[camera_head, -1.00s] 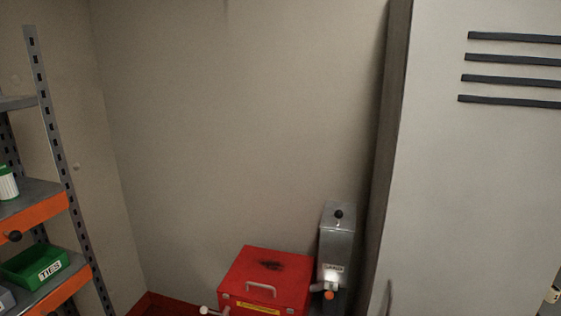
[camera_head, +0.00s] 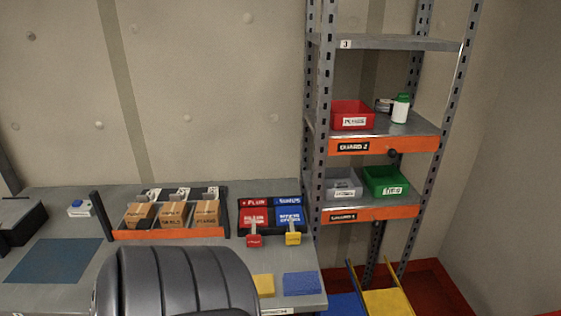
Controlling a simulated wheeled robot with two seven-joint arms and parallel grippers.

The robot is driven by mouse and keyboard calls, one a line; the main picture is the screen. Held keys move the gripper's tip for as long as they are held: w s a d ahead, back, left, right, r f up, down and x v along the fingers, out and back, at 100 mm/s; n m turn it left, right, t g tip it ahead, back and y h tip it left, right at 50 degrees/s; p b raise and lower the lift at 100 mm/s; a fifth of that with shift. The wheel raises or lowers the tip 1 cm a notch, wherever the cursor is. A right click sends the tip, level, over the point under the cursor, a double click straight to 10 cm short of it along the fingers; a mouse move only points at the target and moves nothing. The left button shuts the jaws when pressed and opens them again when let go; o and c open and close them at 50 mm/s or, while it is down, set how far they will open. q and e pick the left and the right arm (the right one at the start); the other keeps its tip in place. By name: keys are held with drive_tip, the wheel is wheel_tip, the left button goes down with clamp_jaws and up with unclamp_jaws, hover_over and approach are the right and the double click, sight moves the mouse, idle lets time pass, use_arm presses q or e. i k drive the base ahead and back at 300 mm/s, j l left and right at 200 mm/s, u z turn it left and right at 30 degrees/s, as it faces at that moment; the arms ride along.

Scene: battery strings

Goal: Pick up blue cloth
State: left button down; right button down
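A blue cloth (camera_head: 301,284) lies flat on the grey workbench (camera_head: 225,259) near its front right corner. A yellow cloth (camera_head: 264,285) lies just left of it, partly hidden behind a dark ribbed chair back (camera_head: 180,285). Neither of my grippers is in view.
A dark blue mat (camera_head: 55,260) lies at the bench's left. A rack of cardboard boxes (camera_head: 170,214) and a red and blue tray (camera_head: 270,218) stand at the back. A shelf unit (camera_head: 370,213) with bins stands right.

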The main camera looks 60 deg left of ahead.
sight(302, 283)
drive_tip(key=j+u, duration=0.1)
drive_tip(key=u, duration=1.6)
